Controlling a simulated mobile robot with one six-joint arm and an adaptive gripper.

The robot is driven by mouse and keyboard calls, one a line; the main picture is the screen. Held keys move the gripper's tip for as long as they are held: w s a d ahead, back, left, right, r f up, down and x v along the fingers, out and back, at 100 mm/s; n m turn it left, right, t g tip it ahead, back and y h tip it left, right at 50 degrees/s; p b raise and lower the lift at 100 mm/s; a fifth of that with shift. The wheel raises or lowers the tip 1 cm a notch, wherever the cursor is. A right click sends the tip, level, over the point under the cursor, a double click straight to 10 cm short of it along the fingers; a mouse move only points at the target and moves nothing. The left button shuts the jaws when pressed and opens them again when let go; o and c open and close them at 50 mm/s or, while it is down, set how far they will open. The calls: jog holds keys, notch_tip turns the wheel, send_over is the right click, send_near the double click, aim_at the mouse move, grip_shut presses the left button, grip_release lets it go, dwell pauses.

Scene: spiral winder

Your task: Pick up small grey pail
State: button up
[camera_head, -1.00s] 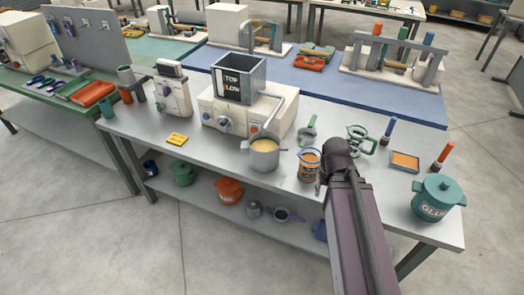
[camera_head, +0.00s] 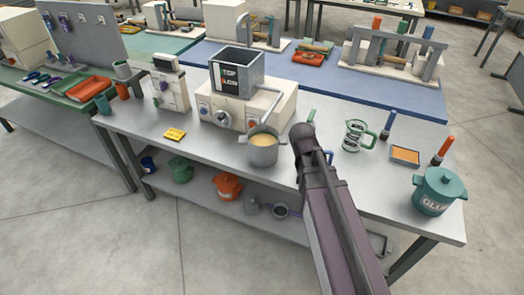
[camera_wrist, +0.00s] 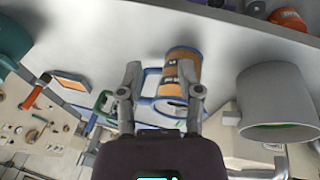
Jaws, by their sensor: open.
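Two small grey vessels stand on the lower shelf in the head view: a grey pot (camera_head: 251,204) and a grey cup (camera_head: 281,210) with a dark inside. I cannot tell which is the small grey pail. A larger grey pot (camera_head: 263,149) with yellow contents stands on the tabletop; it also shows at right in the wrist view (camera_wrist: 272,105). My gripper (camera_wrist: 163,86) is open and empty in the wrist view, its fingers framing a brown-filled jug (camera_wrist: 182,70) with a blue rim and handle beyond them. My arm hides the gripper in the head view.
The grey table (camera_head: 215,155) carries a boxy machine (camera_head: 245,105), a green-handled jug (camera_head: 356,136), an orange tray (camera_head: 405,155) and a teal glue pot (camera_head: 438,190). An orange pot (camera_head: 228,186) and a green pot (camera_head: 180,169) share the lower shelf. The table's front-left top is mostly clear.

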jog(key=w+a+m+t+h+b, duration=0.2)
jog(key=w+a+t+h+b, duration=0.15)
jog(key=w+a, duration=0.7)
jog(key=m+t+b, duration=0.2)
jog(key=t, duration=0.3)
send_near(244, 139)
notch_tip(244, 139, up, 3)
jog(key=shift+w+d, duration=0.3)
jog(key=shift+w, duration=0.15)
jog(key=shift+w+d+f, duration=0.1)
jog(key=b+x, duration=0.3)
jog(key=x, duration=0.4)
jog(key=shift+w, duration=0.1)
jog(key=shift+w+d+f+b, duration=0.25)
jog(key=shift+w+b, duration=0.2)
jog(key=shift+w, duration=0.05)
